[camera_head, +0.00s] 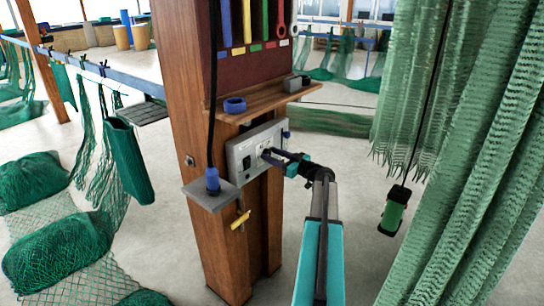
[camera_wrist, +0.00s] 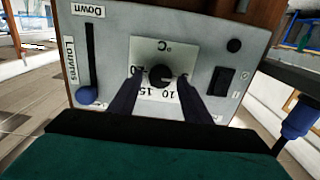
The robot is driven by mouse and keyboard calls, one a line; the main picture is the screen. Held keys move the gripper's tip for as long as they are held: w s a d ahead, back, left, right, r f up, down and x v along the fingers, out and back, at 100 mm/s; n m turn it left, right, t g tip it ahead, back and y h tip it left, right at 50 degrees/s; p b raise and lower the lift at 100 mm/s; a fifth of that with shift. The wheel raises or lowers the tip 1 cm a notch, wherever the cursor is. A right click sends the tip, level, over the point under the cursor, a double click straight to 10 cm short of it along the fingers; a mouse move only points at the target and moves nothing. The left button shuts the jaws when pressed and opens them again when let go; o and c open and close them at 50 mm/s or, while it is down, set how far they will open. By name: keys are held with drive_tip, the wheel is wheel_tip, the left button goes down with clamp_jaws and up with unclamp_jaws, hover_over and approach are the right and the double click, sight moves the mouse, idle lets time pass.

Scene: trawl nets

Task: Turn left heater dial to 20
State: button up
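The heater panel (camera_head: 240,152) is a grey box on the wooden post. It fills the wrist view (camera_wrist: 110,50). A black round dial (camera_wrist: 160,76) sits in the middle of a white °C scale plate (camera_wrist: 150,48). The figures 10 and 15 show upside down below the dial; other figures are partly hidden by the fingers. A pale mark shows at the dial's right side; I cannot read the setting. My gripper (camera_head: 267,155) is at the panel face. In the wrist view its two dark fingers (camera_wrist: 160,82) stand on either side of the dial, with visible gaps.
A blue-knobbed Louvres slider (camera_wrist: 86,95) and a black switch (camera_wrist: 223,81) flank the dial. A wooden shelf (camera_head: 265,100) with a blue ring (camera_head: 235,105) is just above the panel. A blue plug (camera_head: 212,180) stands below. Green nets (camera_head: 490,150) hang at right.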

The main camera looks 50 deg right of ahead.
drive_tip(key=c, duration=0.7)
drive_tip(key=shift+a, duration=0.4)
drive_tip(key=shift+c, duration=0.7)
drive_tip(key=shift+d, duration=0.3)
